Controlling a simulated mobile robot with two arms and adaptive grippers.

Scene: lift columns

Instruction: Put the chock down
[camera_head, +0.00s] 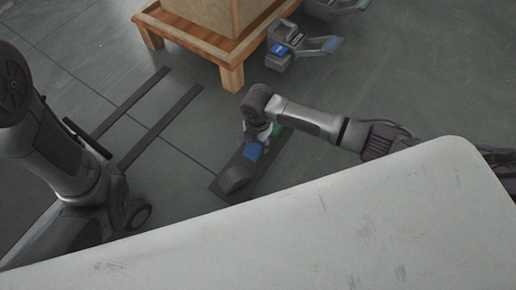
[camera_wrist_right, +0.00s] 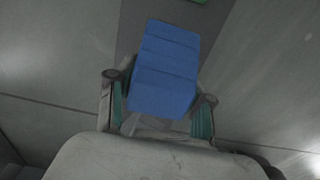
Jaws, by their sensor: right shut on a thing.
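The blue chock (camera_head: 254,151) is between the fingers of my right gripper (camera_head: 262,133), low over a dark strip on the floor. In the right wrist view the chock (camera_wrist_right: 165,68) shows as a blue block with ridges across it. The right gripper (camera_wrist_right: 160,108) is shut on it, with a teal-lined finger at each side. I cannot tell whether the chock touches the strip. My left arm comes in at the left edge; its gripper is not in view.
The dark strip (camera_head: 217,188) bears a dark rounded lump (camera_head: 235,179) and a green piece (camera_head: 277,130). A wooden pallet (camera_head: 232,77) with a box (camera_head: 215,12) stands behind. A grey and blue device (camera_head: 284,48) is beside it. Two dark bars (camera_head: 160,127) lie left. A pale surface fills the front.

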